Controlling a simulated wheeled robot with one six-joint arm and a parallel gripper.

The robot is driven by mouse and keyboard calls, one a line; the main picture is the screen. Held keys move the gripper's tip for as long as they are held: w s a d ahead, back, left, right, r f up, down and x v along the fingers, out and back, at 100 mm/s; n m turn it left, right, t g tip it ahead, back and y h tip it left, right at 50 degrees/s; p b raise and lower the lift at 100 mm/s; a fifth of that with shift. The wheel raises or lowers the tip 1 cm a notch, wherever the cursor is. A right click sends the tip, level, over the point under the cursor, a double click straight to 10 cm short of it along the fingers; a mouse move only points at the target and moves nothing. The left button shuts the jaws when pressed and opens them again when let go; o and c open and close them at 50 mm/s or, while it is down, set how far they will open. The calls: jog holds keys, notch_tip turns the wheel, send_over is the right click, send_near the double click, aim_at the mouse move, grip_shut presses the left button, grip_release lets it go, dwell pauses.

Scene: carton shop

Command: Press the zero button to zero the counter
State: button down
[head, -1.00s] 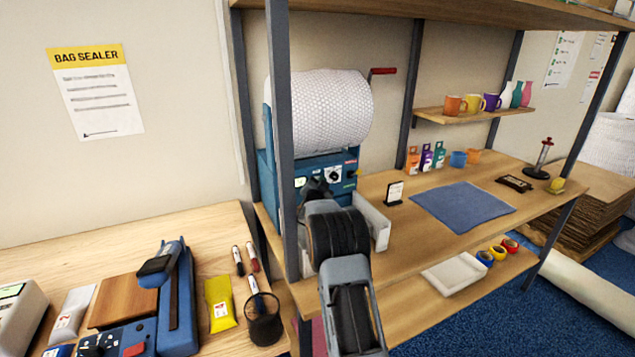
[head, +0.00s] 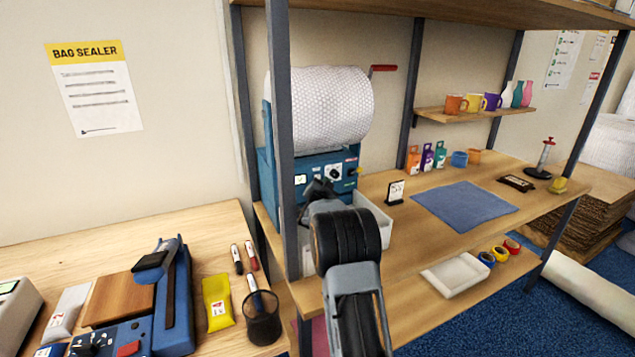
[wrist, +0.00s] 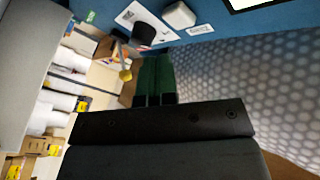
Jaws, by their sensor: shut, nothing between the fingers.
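The blue wrap dispenser's front panel (head: 316,172) carries a small lit display (head: 300,180), too small to read, and a round knob (head: 333,174). In the wrist view, a pale button (wrist: 179,15), likely the zero button, sits on the panel between the dark knob (wrist: 144,34) and the bright display (wrist: 262,3). My gripper (head: 320,187) is in front of the lower panel and hides part of it in the head view. Its green fingers (wrist: 154,72) are together and empty, below the button in the wrist picture. I see no contact with the button.
A large bubble-wrap roll (head: 332,105) sits on the dispenser. A grey shelf post (head: 282,150) stands close to the left of my arm. A white bin (head: 374,222) is to the right. A blue mat (head: 464,204) lies farther right on the bench.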

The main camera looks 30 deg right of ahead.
jog(key=shift+s+a+b, duration=0.15)
jog(key=shift+s+b, duration=0.4)
jog(key=shift+s, duration=0.4)
jog(key=shift+s+a+b, duration=0.1)
jog(key=shift+s+b, duration=0.4)
jog(key=shift+s, duration=0.4)
jog(key=shift+a, duration=0.1)
